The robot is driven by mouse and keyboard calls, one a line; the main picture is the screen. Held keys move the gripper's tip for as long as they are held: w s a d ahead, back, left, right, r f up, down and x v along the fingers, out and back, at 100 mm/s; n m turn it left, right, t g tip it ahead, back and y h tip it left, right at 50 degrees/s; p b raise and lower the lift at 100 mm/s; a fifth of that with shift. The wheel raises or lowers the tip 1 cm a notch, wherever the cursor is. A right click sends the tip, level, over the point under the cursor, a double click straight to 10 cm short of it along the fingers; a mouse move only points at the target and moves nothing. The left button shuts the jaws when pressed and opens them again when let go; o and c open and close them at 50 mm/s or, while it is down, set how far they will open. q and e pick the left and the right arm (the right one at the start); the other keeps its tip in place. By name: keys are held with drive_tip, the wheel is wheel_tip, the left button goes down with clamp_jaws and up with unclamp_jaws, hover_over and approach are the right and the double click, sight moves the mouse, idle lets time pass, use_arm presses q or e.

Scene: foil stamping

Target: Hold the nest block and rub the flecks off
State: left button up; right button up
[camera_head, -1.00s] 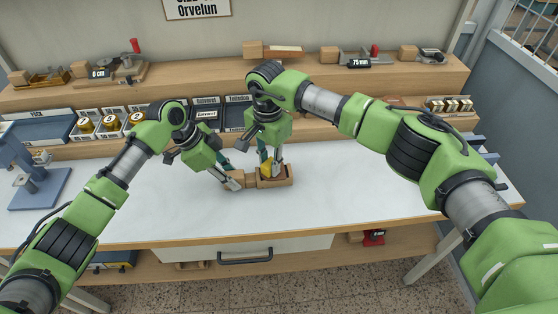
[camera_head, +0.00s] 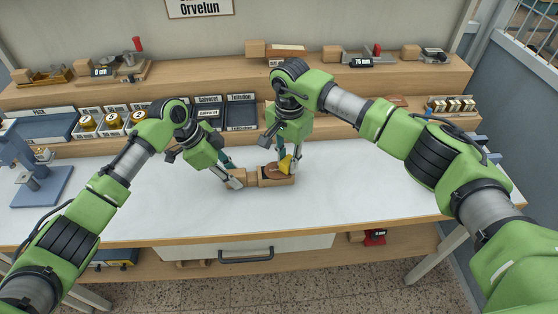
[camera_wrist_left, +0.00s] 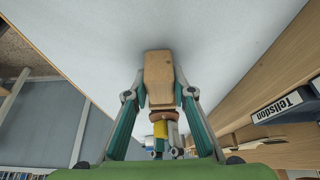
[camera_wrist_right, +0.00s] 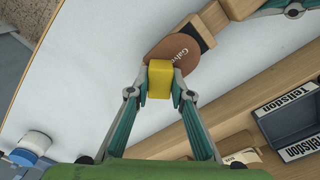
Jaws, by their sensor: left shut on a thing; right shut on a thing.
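The wooden nest block (camera_head: 251,178) lies on the white bench top, with a brown rounded piece (camera_head: 272,170) seated in its right part. Printed letters, partly hidden, show on the brown piece (camera_wrist_right: 165,48) in the right wrist view. My left gripper (camera_head: 234,179) is shut on the block's left end; the left wrist view shows the wood (camera_wrist_left: 158,75) between its fingers. My right gripper (camera_head: 291,168) is shut on a yellow block (camera_head: 285,165), held at the right edge of the brown piece. I cannot make out separate flecks.
A blue press (camera_head: 38,180) stands at the far left.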

sight(266, 170)
drive_tip(key=a, duration=0.7)
drive_tip(key=shift+s, duration=0.25)
drive_tip(key=shift+w+d, duration=0.1)
drive_tip(key=shift+d, duration=0.45)
drive_tip(key=shift+w+d, duration=0.15)
drive_tip(key=shift+d, duration=2.65)
wheel_tip(266, 170, up, 2)
drive_tip(key=shift+d+r, duration=0.1)
drive_tip(key=shift+r, duration=3)
use_arm(q)
drive_tip(key=o, duration=1.2)
